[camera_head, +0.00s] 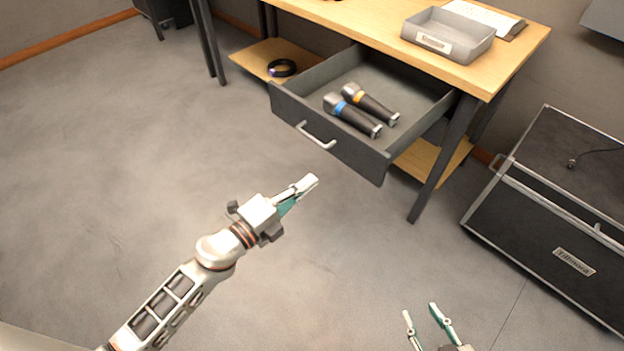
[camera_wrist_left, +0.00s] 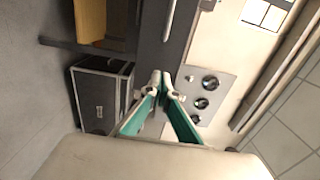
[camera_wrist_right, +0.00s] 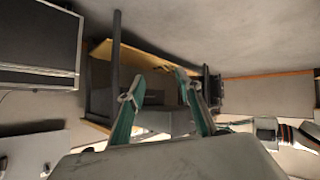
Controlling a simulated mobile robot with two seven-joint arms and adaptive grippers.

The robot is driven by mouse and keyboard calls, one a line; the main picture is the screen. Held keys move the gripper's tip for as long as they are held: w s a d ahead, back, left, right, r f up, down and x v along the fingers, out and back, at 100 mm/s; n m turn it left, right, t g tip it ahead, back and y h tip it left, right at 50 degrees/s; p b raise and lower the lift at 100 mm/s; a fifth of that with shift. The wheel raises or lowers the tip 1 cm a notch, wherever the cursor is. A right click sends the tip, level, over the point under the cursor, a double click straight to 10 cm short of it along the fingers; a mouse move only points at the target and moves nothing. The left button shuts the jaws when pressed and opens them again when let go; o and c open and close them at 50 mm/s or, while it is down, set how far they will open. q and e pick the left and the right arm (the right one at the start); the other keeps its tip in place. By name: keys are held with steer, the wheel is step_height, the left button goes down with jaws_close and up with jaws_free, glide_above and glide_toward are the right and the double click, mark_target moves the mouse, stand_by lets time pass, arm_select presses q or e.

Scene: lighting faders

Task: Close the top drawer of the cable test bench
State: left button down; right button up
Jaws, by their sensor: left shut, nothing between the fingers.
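The top drawer (camera_head: 330,146) of the wooden-topped bench (camera_head: 385,28) is pulled well out. Its dark front carries a pale bar handle (camera_head: 316,136). Two microphones, one with a blue ring (camera_head: 352,115) and one with a yellow ring (camera_head: 371,103), lie inside. My left gripper (camera_head: 312,181) is shut and empty, in front of and below the handle in the picture, apart from it. In the left wrist view the handle (camera_wrist_left: 169,22) shows beyond the shut fingertips (camera_wrist_left: 160,78). My right gripper (camera_head: 421,309) is open and empty, low in the head view, away from the drawer.
A grey tray (camera_head: 448,36) and papers (camera_head: 484,17) lie on the bench top. A coiled black cable (camera_head: 282,68) sits on the lower shelf. A black flight case (camera_head: 560,215) stands right of the bench. The floor before the drawer is clear.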

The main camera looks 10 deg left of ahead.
arm_select(q)
glide_toward(349, 151)
steer(key=x, duration=0.5)
steer(key=shift+w+d+f+b, duration=0.1)
steer(key=shift+w+b, duration=0.05)
steer(key=shift+b, duration=0.2)
steer(key=shift+w+d, duration=0.35)
steer(key=shift+w, duration=0.15)
arm_select(e)
steer(key=shift+a, duration=0.2)
arm_select(q)
steer(key=shift+w, duration=0.1)
arm_select(e)
steer(key=shift+f, duration=0.15)
